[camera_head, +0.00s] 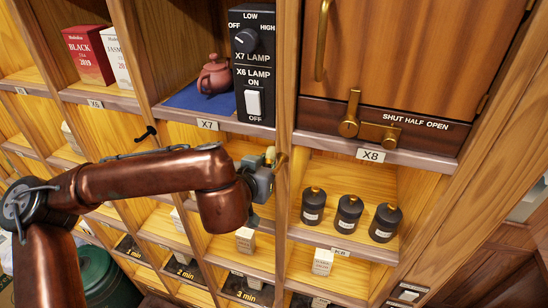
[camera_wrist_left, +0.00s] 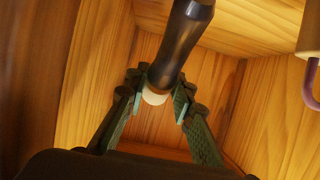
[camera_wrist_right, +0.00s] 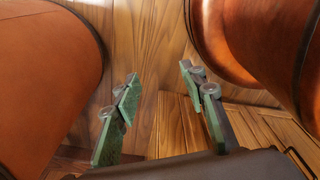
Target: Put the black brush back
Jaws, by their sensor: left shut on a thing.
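My left gripper (camera_head: 268,166) is in front of the open cubbyhole below the X7 shelf, close to the upright beside it. In the left wrist view my left gripper (camera_wrist_left: 160,95) is shut on a dark, rod-like thing with a pale tip, which I take to be the black brush (camera_wrist_left: 180,45). The pale tip shows between the fingers. The brush cannot be made out clearly in the head view, where the gripper and arm cover that spot. My right gripper (camera_wrist_right: 163,95) is open and empty, with wooden boards beyond it; it is not in the head view.
A cream piece with a purple hook (camera_wrist_left: 312,75) is at the right of the left wrist view. A clay teapot (camera_head: 214,75) stands on the X7 shelf. Several dark canisters (camera_head: 348,213) and small white boxes (camera_head: 323,261) stand on lower shelves. A dark peg (camera_head: 147,133) sticks out at left.

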